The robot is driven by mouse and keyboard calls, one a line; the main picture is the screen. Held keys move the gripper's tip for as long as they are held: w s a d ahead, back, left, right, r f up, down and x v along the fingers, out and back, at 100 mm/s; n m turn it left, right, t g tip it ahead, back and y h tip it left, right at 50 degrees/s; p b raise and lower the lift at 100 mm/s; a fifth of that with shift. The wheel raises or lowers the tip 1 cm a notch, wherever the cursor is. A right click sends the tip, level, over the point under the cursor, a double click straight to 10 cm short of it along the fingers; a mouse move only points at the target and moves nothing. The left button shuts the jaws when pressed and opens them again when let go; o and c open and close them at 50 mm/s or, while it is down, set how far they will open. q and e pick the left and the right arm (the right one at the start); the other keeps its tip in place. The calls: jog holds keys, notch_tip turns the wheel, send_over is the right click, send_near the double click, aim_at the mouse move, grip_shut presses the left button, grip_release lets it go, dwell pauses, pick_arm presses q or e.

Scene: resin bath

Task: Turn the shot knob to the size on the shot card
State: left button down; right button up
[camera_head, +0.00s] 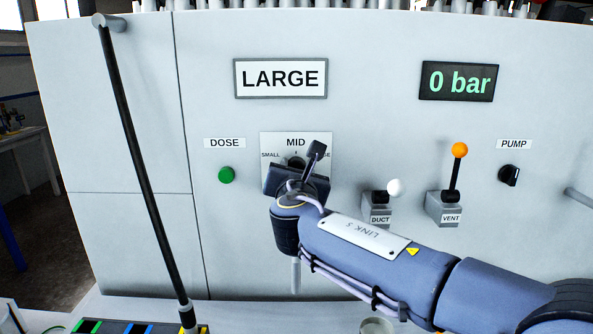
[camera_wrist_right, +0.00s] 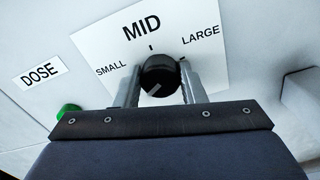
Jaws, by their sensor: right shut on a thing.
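The shot card (camera_head: 281,78) on the panel reads LARGE. The shot knob (camera_head: 294,162) is black and sits on a white plate marked SMALL, MID and LARGE, mostly behind my right gripper in the head view. In the wrist view the knob (camera_wrist_right: 159,74) is round and dark, below the MID tick, with a pale line on its lower part; which size it points at is unclear. My right gripper (camera_wrist_right: 160,82) is shut on the knob, one finger on each side. My left gripper is not in view.
A green DOSE button (camera_head: 227,175) is left of the knob plate. To the right are the white-tipped DUCT lever (camera_head: 396,188), the orange-tipped VENT lever (camera_head: 459,151) and the PUMP switch (camera_head: 509,175). A display (camera_head: 458,81) reads 0 bar. A long black rod (camera_head: 143,165) slants down at left.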

jog(key=n+b, duration=0.7)
jog(key=n, duration=0.4)
jog(key=n+b, duration=0.7)
jog(key=n, duration=0.3)
jog(key=f+n+b, duration=0.1)
jog(key=n+b, duration=0.6)
jog(key=n, duration=0.4)
jog(key=shift+a+n, duration=0.2)
jog(key=shift+n, duration=0.1)
dwell(0.5)
dwell(0.4)
jog(key=o, duration=1)
jog(key=shift+r, duration=0.1)
